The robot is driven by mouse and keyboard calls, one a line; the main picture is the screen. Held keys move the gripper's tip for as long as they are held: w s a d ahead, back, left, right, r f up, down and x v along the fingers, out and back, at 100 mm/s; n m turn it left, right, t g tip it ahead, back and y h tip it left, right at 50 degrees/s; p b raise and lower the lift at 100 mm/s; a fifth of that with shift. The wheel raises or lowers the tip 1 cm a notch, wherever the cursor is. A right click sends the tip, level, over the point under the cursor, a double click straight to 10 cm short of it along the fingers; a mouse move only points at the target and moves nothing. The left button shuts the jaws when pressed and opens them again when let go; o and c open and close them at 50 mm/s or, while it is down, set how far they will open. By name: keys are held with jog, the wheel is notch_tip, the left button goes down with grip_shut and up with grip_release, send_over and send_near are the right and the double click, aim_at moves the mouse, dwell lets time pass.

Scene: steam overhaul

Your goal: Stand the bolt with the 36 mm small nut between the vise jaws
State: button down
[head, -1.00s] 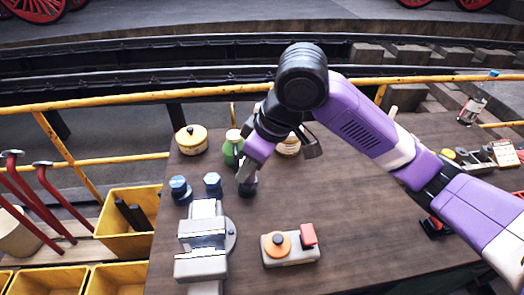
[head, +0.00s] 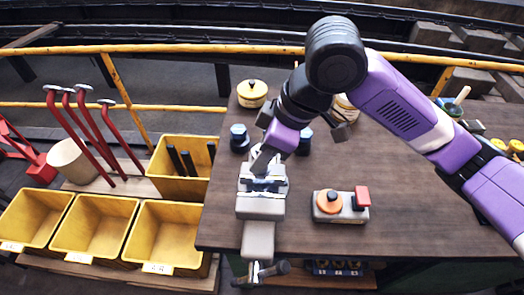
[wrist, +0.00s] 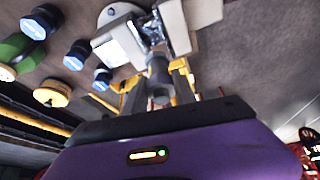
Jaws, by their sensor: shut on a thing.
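My gripper (head: 264,158) is over the jaws of the grey vise (head: 258,208) at the table's left front. It is shut on a grey bolt (wrist: 158,72), which shows between the fingers in the wrist view. The bolt's far end points at the gap between the pale vise jaws (wrist: 120,42). I cannot tell whether the bolt touches the jaws or the bottom. The nut's size cannot be read. In the head view my gripper hides the bolt.
A yellow-lidded pot (head: 252,93) is farther back. Yellow bins (head: 165,235) stand left of the table. The table's right middle is clear.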

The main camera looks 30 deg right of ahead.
aim_at(262, 178)
jog(key=shift+f+b, duration=1.8)
jog(key=shift+f, duration=0.6)
jog(key=shift+f+b, duration=1.4)
jog(key=shift+f, duration=0.45)
jog(key=c, duration=0.9)
grip_release()
jog(key=shift+r+p, duration=3.5)
jog(key=shift+r, duration=0.55)
